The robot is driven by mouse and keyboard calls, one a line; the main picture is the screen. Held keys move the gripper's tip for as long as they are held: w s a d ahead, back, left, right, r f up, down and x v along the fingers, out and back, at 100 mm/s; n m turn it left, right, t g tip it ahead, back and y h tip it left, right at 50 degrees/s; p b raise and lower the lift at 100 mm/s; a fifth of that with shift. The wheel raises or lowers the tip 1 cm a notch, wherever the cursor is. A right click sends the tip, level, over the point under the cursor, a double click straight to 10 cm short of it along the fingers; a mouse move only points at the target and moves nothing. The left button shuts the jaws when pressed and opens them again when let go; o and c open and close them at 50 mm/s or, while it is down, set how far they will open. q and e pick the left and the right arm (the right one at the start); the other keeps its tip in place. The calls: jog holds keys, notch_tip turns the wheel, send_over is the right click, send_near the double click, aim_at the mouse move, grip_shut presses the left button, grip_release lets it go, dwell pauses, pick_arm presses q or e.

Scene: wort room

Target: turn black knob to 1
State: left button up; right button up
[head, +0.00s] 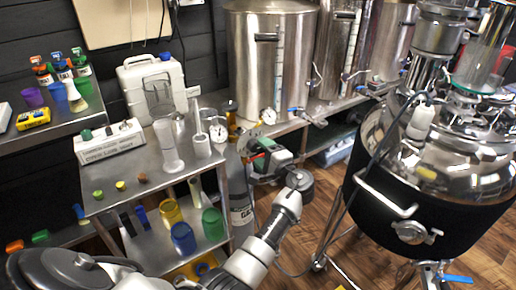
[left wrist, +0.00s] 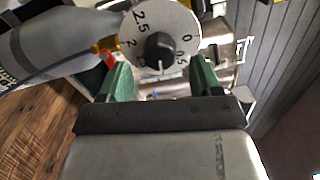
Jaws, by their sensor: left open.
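The black knob (left wrist: 159,50) sits at the centre of a round white dial (left wrist: 183,30) in the left wrist view. The dial carries black numbers; 0, 2 and 2.5 are readable, and the lowest marks are partly hidden or unclear. A light mark on the knob points down in that picture. My left gripper (left wrist: 161,82) is open, its green fingers apart on either side below the knob, with no visible contact. In the head view my left gripper (head: 264,152) is beside the dial, above a grey gas cylinder (head: 241,195); the knob is not clear there. My right gripper is not in view.
A metal table (head: 155,180) with glassware and a white jerrycan (head: 152,82) stands left of the cylinder. Large steel tanks (head: 268,60) stand behind. A black-jacketed vessel (head: 415,210) is at the right. Wooden floor (head: 330,195) shows between.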

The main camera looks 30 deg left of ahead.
pick_arm(q)
jog(key=v, duration=0.7)
jog(key=shift+d, duration=0.4)
jog(key=shift+s, duration=0.15)
